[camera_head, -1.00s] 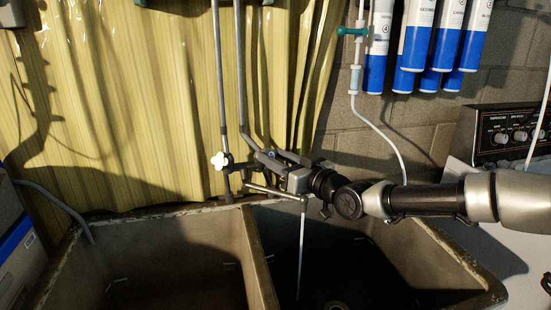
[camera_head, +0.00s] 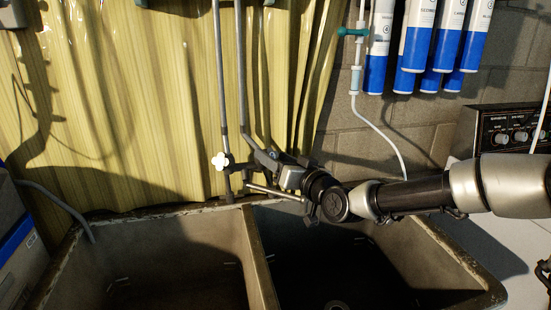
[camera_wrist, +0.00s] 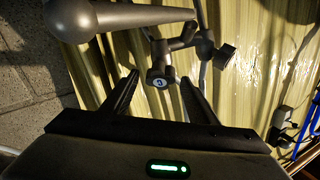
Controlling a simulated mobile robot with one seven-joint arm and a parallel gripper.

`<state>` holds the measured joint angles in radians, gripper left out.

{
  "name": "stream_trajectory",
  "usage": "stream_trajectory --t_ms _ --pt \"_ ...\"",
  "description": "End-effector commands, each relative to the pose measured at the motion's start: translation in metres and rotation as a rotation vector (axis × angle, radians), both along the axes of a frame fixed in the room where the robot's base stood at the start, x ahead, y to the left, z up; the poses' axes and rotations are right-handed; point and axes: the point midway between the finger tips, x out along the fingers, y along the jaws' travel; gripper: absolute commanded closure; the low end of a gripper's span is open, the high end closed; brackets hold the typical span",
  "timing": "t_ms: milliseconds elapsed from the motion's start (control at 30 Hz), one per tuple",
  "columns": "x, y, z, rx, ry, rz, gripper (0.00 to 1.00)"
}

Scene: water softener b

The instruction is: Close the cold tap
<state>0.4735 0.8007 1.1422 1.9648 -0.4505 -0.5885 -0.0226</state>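The tap's metal spout (camera_head: 275,192) points over the right basin, and no water stream shows below it. The fingers are spread, with visible gaps on both sides of the knob. In the head view my gripper (camera_head: 267,157) is at the pipes behind the spout and hides the knob.
A double stone sink (camera_head: 262,262) lies below, with both basins open. Yellow corrugated sheeting (camera_head: 120,100) stands behind the two vertical pipes (camera_head: 222,80). Blue-and-white filter cartridges (camera_head: 445,50) hang at upper right. A black control panel (camera_head: 510,130) is at right.

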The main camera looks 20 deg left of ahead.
Motion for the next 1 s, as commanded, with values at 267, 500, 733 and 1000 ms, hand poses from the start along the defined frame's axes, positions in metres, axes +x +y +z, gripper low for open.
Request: stream_trajectory --t_ms 267,500,733,1000 --pt "-0.001 -0.002 0.001 -0.001 -0.001 0.000 0.47" --pt "-0.024 -0.032 0.003 -0.002 -0.001 -0.004 0.47" --pt "-0.061 -0.075 0.006 -0.003 0.000 -0.003 0.47" --pt "-0.098 -0.118 0.007 -0.001 0.001 -0.004 0.47"
